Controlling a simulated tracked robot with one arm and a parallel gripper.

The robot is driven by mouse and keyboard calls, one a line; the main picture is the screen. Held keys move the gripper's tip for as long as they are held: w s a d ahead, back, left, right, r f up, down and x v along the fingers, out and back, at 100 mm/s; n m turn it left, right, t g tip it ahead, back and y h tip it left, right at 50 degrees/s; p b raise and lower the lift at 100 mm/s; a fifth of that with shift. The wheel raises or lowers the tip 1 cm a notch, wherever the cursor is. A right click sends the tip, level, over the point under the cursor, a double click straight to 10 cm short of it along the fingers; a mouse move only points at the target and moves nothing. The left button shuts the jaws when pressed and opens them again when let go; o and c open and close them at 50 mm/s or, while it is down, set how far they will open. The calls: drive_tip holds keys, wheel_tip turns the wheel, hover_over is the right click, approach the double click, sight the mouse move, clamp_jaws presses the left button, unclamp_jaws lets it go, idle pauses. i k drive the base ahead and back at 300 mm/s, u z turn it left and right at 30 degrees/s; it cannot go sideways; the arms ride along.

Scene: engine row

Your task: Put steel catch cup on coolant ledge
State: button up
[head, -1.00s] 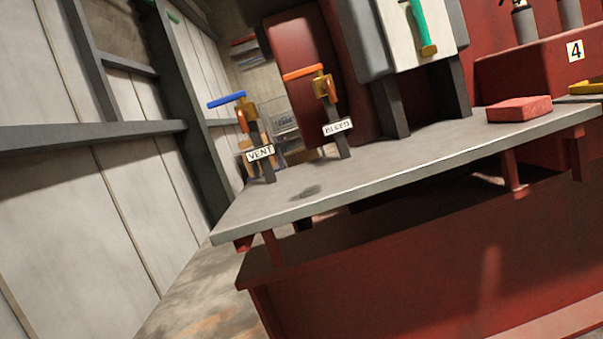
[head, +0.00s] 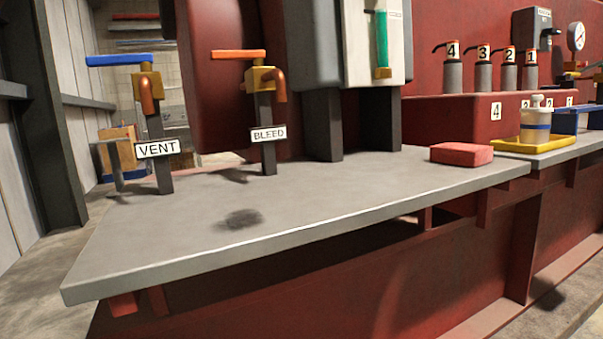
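A grey ledge (head: 330,205) runs across the middle of the view, with a valve labelled VENT (head: 150,95) and a valve labelled BLEED (head: 264,85) standing on its left part. I take it to be the coolant ledge, but no label naming it can be read. I cannot make out a steel catch cup in this view. My gripper is not in view.
A red block (head: 461,154) lies on the ledge. To its right, a yellow tray (head: 535,147) holds a white and blue container (head: 535,122). Numbered dispensers (head: 453,72) stand on a red box behind. The ledge's front left is bare except for a dark patch (head: 240,218).

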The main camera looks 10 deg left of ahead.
sight(377, 182)
drive_tip(key=i, duration=0.85)
